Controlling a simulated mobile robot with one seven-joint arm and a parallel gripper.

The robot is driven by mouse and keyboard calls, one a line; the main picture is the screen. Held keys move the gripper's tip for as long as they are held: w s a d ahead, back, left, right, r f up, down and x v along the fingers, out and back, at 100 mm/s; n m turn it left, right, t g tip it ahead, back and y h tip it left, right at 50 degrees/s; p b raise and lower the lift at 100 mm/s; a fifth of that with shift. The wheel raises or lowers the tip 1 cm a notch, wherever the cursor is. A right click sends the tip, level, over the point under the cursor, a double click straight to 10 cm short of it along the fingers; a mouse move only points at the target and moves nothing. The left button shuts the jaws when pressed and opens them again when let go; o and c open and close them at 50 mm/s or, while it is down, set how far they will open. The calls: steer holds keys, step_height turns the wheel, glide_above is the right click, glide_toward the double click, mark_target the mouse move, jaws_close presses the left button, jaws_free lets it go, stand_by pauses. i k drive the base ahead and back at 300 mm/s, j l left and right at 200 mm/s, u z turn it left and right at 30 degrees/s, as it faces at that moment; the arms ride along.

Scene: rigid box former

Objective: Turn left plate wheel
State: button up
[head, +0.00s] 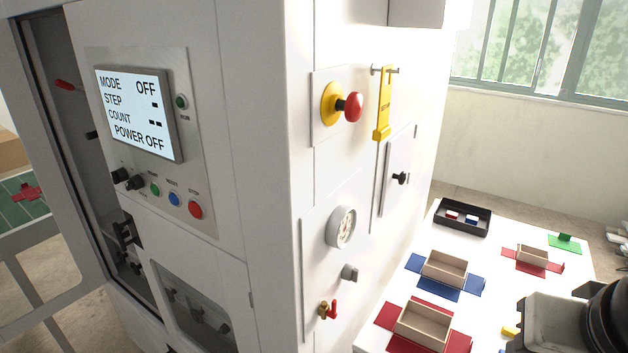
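The white box former (265,150) fills the left and middle of the head view. Its screen (133,112) reads MODE OFF and POWER OFF. A recessed window (190,305) low on its front shows several small dark knob-like parts. More dark fittings (125,232) show at the edge of the open bay to the left. I cannot tell which of these, if any, is the left plate wheel. A dark part of my arm (606,318) shows at the lower right; my gripper's fingers are not in view.
The side wall carries a red emergency button (349,106), a yellow hanging tag (383,105), a gauge (342,227) and a red-handled valve (328,309). A white table (490,270) at right holds boxes, coloured blanks and a black tray (463,216). An open door frame (65,160) stands at left.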

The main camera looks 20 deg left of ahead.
mark_target(120, 257)
steer(key=l+u, duration=0.1)
steer(key=u, duration=2.15)
steer(key=i+j, duration=0.15)
steer(key=j, duration=0.15)
steer(key=i+j, duration=0.15)
steer(key=j, duration=0.2)
steer(key=i+j, duration=0.1)
steer(key=j, duration=0.2)
steer(key=i+j, duration=0.25)
steer(key=i, duration=0.15)
steer(key=i+j+u, duration=0.1)
steer(key=i+j, duration=0.4)
steer(key=i, duration=0.3)
steer(key=i+u, duration=0.1)
steer(key=i, duration=1.05)
